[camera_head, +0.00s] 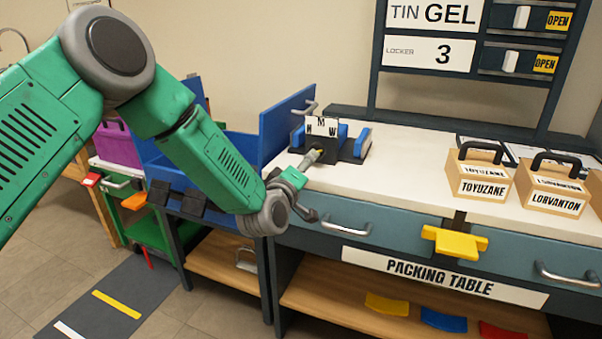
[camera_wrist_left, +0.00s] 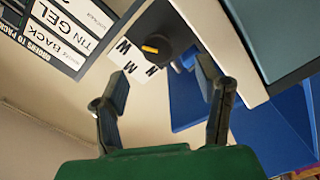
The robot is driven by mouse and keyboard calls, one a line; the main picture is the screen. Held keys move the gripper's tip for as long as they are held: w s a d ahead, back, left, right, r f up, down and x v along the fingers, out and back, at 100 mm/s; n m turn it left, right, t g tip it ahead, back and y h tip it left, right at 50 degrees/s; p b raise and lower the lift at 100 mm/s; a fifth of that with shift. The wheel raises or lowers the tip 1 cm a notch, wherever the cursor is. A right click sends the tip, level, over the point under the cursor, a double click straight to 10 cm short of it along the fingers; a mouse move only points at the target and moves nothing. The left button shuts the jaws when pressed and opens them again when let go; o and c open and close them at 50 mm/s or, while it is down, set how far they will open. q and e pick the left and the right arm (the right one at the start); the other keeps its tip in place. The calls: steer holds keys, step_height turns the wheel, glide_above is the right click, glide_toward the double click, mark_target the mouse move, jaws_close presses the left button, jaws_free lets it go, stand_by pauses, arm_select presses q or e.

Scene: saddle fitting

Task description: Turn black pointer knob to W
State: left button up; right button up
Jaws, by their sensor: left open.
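The black pointer knob (camera_wrist_left: 168,45) has a yellow pointer mark and sits in front of a white lettered plate (camera_wrist_left: 135,66) in the left wrist view. The plate carries the letters W, M and N; I cannot tell for sure which one the pointer faces. In the head view the plate (camera_head: 321,125) stands on a dark fixture (camera_head: 346,149) at the table's left end, with the knob mostly hidden. My left gripper (camera_wrist_left: 166,92) is open and empty, facing the knob with its fingers apart and short of it. It also shows in the head view (camera_head: 306,187). My right gripper is not in view.
Blue bins (camera_head: 222,146) stand left of the white packing table (camera_head: 400,165). Two labelled wooden blocks with black handles (camera_head: 484,178) (camera_head: 551,187) stand at the right. A yellow bracket (camera_head: 455,243) juts from the front. The tabletop's middle is clear.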

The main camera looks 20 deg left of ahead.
arm_select(q)
steer(key=s, duration=0.3)
steer(key=shift+f, duration=0.1)
stand_by(0.3)
